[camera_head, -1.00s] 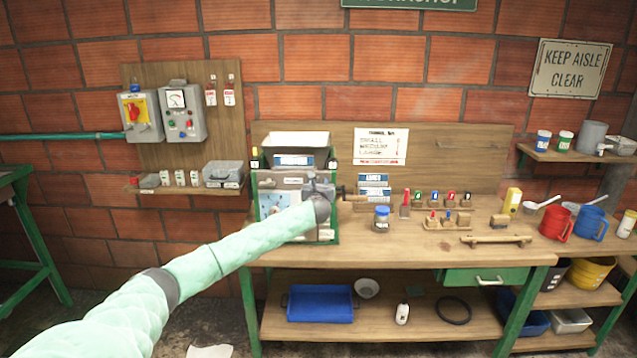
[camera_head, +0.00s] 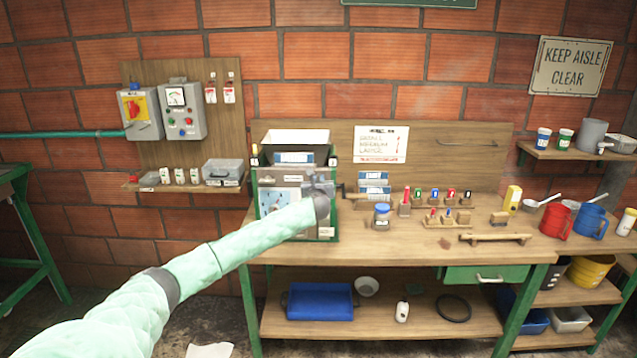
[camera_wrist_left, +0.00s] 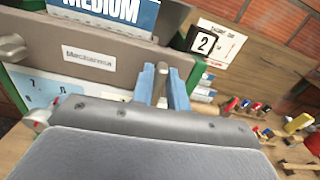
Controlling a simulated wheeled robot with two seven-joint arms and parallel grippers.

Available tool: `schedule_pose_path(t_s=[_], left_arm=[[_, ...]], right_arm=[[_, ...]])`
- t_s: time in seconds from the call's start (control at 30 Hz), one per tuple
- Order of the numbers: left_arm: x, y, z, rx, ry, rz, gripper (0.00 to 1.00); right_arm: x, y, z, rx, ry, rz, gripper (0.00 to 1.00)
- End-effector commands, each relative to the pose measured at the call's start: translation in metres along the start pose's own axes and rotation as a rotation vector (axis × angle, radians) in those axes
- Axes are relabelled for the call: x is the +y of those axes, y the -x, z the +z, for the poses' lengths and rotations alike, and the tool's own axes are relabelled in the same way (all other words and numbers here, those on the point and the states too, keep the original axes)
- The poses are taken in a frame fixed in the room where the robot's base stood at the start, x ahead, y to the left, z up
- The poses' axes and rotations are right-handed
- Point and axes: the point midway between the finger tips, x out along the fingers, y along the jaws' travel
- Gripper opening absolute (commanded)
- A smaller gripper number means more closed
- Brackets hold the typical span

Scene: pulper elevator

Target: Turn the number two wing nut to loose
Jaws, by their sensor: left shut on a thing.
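The pulper (camera_head: 265,180) stands on the left end of the bench, with a green frame and a dial plate (camera_wrist_left: 35,88) on its front. My left gripper (camera_head: 322,180) is at the pulper's upper right front. In the left wrist view its two blue fingers (camera_wrist_left: 163,88) are shut on a grey upright piece, the number two wing nut (camera_wrist_left: 160,78). The fingers cover most of the nut. A card marked 2 (camera_wrist_left: 203,42) is just beyond it. Another grey knob-like nut (camera_wrist_left: 12,47) is at the left of the bar, beside the "Mechanresa"-like label. My right gripper is not in view.
A hopper tray (camera_head: 295,137) tops the pulper. A crank handle (camera_head: 357,195) sticks out to its right. A blue-lidded jar (camera_head: 382,217) and several small coloured pegs stand farther right on the bench (camera_head: 390,245). A control panel (camera_head: 160,110) is on the wall at left.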

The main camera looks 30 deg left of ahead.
Motion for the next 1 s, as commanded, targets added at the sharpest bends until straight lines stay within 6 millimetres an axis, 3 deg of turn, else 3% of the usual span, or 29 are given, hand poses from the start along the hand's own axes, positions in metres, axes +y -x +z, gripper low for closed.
schedule_pose_path(t_s=[0.27, 0.53, 1.0], left_arm=[[0.001, 0.001, -0.006, 0.004, 0.085, 0.000, 0.00], [0.004, 0.001, -0.010, 0.004, 0.303, 0.000, 0.00], [0.009, 0.001, -0.014, 0.007, 0.751, 0.000, 0.00]], right_arm=[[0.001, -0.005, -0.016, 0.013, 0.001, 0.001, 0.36], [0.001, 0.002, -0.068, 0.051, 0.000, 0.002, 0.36], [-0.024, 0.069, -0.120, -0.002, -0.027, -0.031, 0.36]])
